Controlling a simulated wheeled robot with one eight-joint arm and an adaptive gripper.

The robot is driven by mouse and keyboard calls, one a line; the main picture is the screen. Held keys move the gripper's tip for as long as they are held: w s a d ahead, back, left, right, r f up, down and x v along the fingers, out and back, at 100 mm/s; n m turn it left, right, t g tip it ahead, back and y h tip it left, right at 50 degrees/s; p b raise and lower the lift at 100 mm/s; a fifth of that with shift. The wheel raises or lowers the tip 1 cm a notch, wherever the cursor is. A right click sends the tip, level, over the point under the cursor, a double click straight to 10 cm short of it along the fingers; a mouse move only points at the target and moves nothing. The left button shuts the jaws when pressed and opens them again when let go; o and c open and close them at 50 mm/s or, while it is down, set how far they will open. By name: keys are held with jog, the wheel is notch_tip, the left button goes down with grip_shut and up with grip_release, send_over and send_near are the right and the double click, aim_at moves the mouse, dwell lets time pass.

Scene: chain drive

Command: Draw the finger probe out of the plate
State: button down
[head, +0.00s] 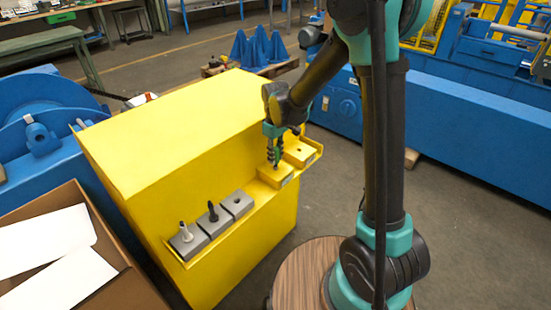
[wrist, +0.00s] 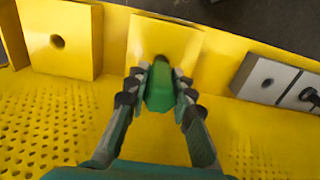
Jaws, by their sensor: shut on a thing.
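The finger probe (wrist: 160,90) is green and sits between the fingers of my gripper (wrist: 160,82) in the wrist view. My gripper (head: 275,150) is shut on it, above the yellow plate (head: 276,178) on the ledge in the head view. The probe's far end meets the hole area of the plate (wrist: 180,36) in the wrist view. The probe and fingers partly hide the hole, so I cannot tell how deep the probe sits. In the head view the probe is small and mostly covered by the fingers.
A second yellow plate (head: 299,155) with an empty hole stands beside the first.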

jog(key=shift+r, duration=4.45)
